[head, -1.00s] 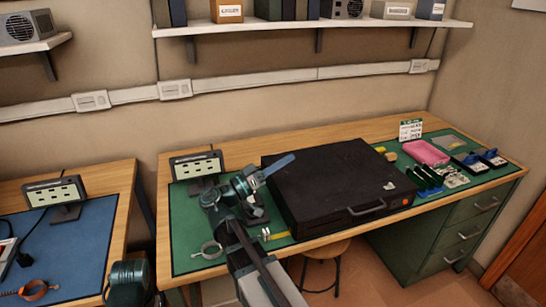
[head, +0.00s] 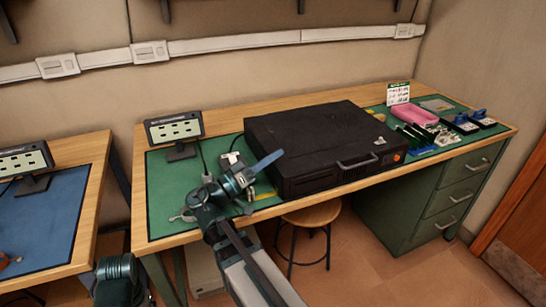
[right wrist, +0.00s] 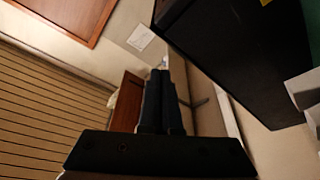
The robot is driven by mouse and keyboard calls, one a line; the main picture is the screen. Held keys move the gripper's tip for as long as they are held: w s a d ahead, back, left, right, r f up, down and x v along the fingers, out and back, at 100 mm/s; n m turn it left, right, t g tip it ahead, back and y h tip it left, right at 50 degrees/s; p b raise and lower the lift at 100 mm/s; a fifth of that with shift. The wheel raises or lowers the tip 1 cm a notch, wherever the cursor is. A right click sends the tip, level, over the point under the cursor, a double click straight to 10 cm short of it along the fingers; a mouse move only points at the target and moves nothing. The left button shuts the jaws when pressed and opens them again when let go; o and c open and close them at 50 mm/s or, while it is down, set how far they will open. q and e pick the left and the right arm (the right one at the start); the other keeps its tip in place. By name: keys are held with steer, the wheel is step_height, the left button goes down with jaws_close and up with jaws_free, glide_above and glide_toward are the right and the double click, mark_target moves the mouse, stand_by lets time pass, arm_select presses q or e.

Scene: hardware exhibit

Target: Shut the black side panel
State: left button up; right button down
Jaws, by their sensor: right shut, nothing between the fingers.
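The black computer case (head: 315,140) lies flat on the green mat on the bench, its handle and an orange button on the front face. Its broad black upper face, which looks like the side panel (head: 310,132), appears level, with no clear gap along its edges. My right gripper (head: 268,160) is shut and empty at the case's left front corner; I cannot tell whether it touches. In the right wrist view its dark fingers (right wrist: 160,73) are together, with a large black surface of the case (right wrist: 240,65) at upper right. My left gripper is not in view.
A small display (head: 174,130) stands left of the case on the green mat (head: 165,180). A pink tray (head: 414,115) and several small parts lie to the right. A stool (head: 312,214) stands under the bench. A second bench with a blue mat (head: 55,225) is at left.

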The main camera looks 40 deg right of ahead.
steer(key=shift+r, duration=0.1)
stand_by(0.3)
step_height(320, 180, up, 5)
steer(key=p, duration=0.5)
steer(key=w+a+f+b, duration=0.2)
steer(key=a+f+b, duration=0.2)
steer(key=a, duration=0.5)
steer(key=shift+w+f, duration=0.15)
steer(key=shift+f, duration=0.1)
steer(key=shift+a, duration=0.1)
